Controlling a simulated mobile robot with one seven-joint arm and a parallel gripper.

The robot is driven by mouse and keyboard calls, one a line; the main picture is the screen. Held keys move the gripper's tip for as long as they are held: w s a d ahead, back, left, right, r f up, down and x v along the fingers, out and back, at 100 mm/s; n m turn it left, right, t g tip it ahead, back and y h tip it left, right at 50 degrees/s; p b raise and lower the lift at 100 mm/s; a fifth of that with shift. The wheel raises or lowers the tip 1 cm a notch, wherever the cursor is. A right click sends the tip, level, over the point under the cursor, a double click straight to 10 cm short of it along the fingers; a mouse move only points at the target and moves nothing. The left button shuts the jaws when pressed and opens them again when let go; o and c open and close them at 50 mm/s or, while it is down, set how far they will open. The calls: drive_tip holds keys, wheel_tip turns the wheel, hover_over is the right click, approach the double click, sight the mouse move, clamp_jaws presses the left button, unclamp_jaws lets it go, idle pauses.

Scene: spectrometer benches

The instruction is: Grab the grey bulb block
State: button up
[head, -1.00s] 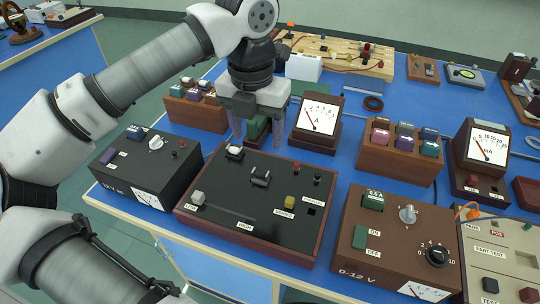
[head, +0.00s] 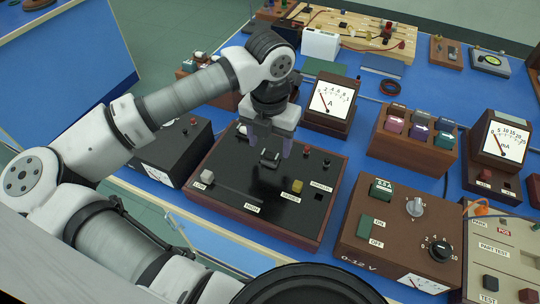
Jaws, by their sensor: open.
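My gripper (head: 269,148) is open, its fingers pointing down over the black-topped panel (head: 235,184) with a wooden rim. A small dark grey block (head: 270,160) on the panel lies just below and between the fingers in the picture; I cannot tell whether they straddle it. A light grey block (head: 207,176) sits at the panel's left, by the LOW label. I cannot tell for sure which of these is the bulb block, as no bulb shows clearly.
A brown supply box (head: 350,215) stands to the right, an ammeter (head: 330,103) behind. A wooden rack (head: 412,150) holds coloured blocks. A dark box (head: 180,150) stands to the left.

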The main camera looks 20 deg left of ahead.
sight(270, 153)
drive_tip(key=shift+w+f, duration=0.15)
drive_tip(key=shift+f, duration=1.4)
drive_tip(key=shift+c, duration=0.3)
drive_tip(key=c, duration=1)
